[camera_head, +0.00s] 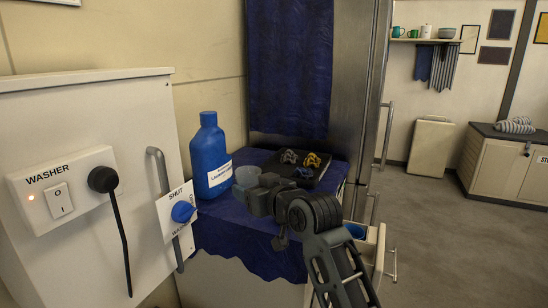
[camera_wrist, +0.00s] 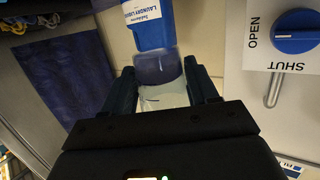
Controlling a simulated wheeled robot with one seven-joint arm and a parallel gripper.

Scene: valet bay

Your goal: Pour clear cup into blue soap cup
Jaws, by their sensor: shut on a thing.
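A small translucent clear cup (camera_head: 246,175) is held by my gripper (camera_head: 254,193) over the blue-covered top, just in front of the blue bottle. In the wrist view the clear cup (camera_wrist: 162,97) sits between the two fingers of my gripper (camera_wrist: 163,84), with blue showing in or through its upper part. I cannot tell whether that is liquid or the bottle behind. A blue part (camera_head: 355,230), possibly the blue soap cup, shows in an open drawer to the right of my arm. My arm partly hides the drawer.
A blue laundry-liquid bottle (camera_head: 209,158) stands close behind the cup. A dark tray (camera_head: 324,177) with small clamp-like items lies at the back right. The washer panel (camera_head: 75,190) and shut-off valve (camera_head: 182,211) are at left. Open floor (camera_head: 440,245) lies right.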

